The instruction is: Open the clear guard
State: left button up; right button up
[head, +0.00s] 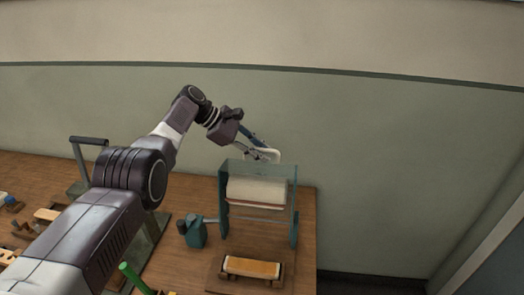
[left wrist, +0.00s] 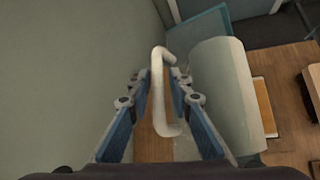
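The clear guard (head: 258,172) is a see-through panel in a teal frame, standing over a pale roller-like part (head: 257,191) at the right end of the bench. Its white loop handle (head: 268,153) sticks up at its top edge. My left gripper (head: 258,153) is at this handle. In the left wrist view the handle (left wrist: 157,95) stands between the two blue-padded fingers of my left gripper (left wrist: 161,78), with narrow gaps seeming to show on both sides. The fingers look open around it. The guard looks down. My right gripper is not in view.
A green rod (head: 136,277) and wooden pieces lie to the left. The wall (head: 380,150) is close behind the bench (head: 308,225).

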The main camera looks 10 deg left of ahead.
pick_arm(q)
jog(key=shift+o, duration=0.3)
jog(key=shift+a+r, duration=0.5)
jog(key=v, duration=1)
jog(key=shift+s+a+r, duration=0.15)
jog(key=shift+a+r, duration=0.05)
